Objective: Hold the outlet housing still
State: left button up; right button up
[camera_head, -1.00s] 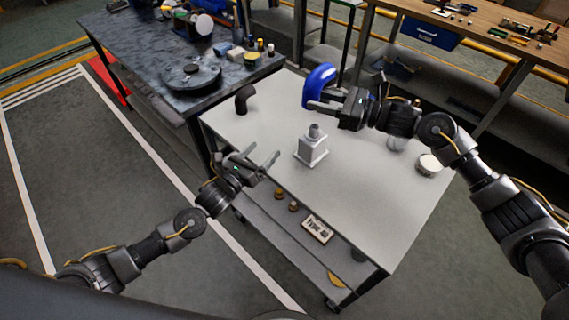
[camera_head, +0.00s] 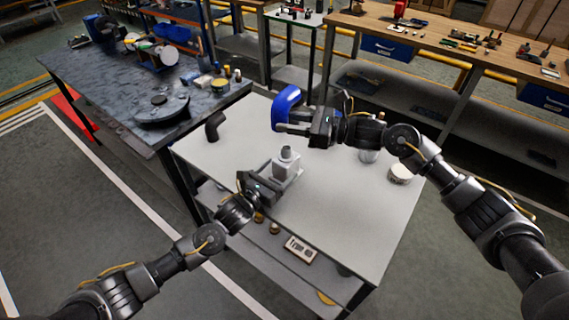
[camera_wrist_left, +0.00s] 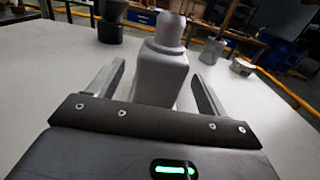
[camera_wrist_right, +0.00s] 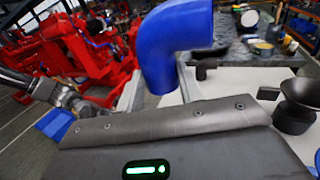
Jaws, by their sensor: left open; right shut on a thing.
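The outlet housing (camera_head: 287,165) is a light grey block with a narrower round neck on top, standing upright on the white table (camera_head: 340,215). In the left wrist view the housing (camera_wrist_left: 162,72) stands between the two fingers of my left gripper (camera_wrist_left: 157,85). The fingers are open, with a gap visible on each side of it. In the head view my left gripper (camera_head: 272,182) is low at the housing's near side. My right gripper (camera_head: 293,128) is shut on a blue elbow hose (camera_head: 286,103) and holds it above the table; the hose fills the middle of the right wrist view (camera_wrist_right: 172,45).
A black elbow pipe (camera_head: 214,125) stands at the table's far left corner. A glass jar (camera_head: 369,154) and a white-topped tin (camera_head: 400,174) stand at the right. A "Type" sign (camera_head: 299,249) lies on the lower shelf. The table's near right part is clear.

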aim_at(286, 162)
pick_arm(q)
jog(key=shift+x, duration=2.25)
jog(key=shift+c, duration=1.2)
jog(key=c, duration=1.2)
jog(key=shift+c, duration=0.2)
